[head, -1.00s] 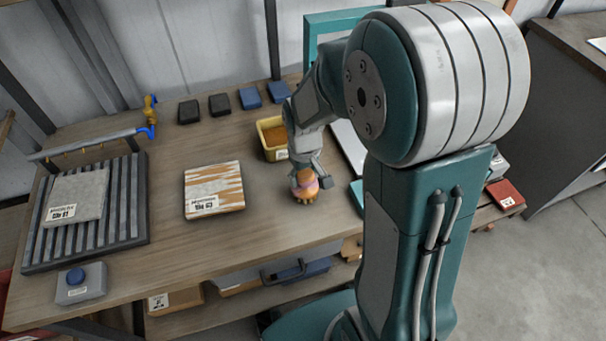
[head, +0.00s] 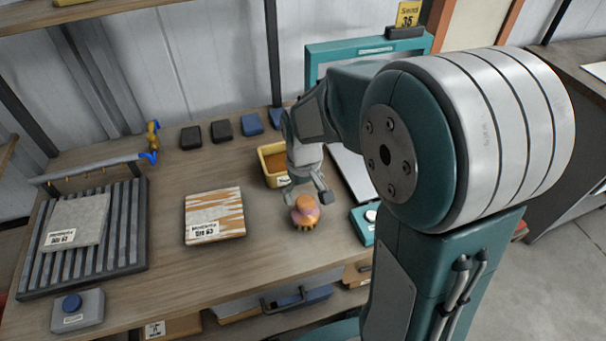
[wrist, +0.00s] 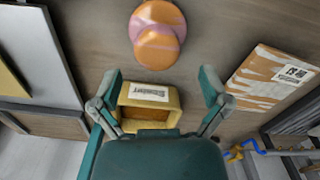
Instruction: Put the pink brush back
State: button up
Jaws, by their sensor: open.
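The pink brush (head: 304,212), with a rounded orange knob and a pinkish band, stands upright on the wooden table, bristles down. It also shows in the wrist view (wrist: 157,35), at the top centre. My gripper (head: 307,188) is open and empty, just above and behind the brush and apart from it. Its spread fingers show in the wrist view (wrist: 163,75), with the brush beyond their tips. A yellow container (head: 269,163) with brown contents stands behind my gripper, partly hidden by it; its label (wrist: 149,92) shows between my fingers in the wrist view.
A white-and-orange patterned panel (head: 213,215) lies left of the brush. A slatted rack (head: 125,230) with a grey panel and a blue-button box (head: 77,310) are farther left. Dark and blue blocks (head: 222,128) line the back.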

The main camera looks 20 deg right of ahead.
notch_tip(320, 180, up, 8)
jog(key=s+r+m+t, duration=0.1)
jog(key=s+r+t, duration=0.1)
jog(key=s, duration=0.5)
jog(key=s+r+m+t, duration=0.1)
jog(key=s+r+t, duration=0.2)
jog(key=s+r, duration=0.2)
jog(key=s, duration=0.2)
jog(key=shift+s+r+m+t, duration=0.2)
jog(key=shift+s+m+t, duration=0.1)
jog(key=shift+s, duration=0.1)
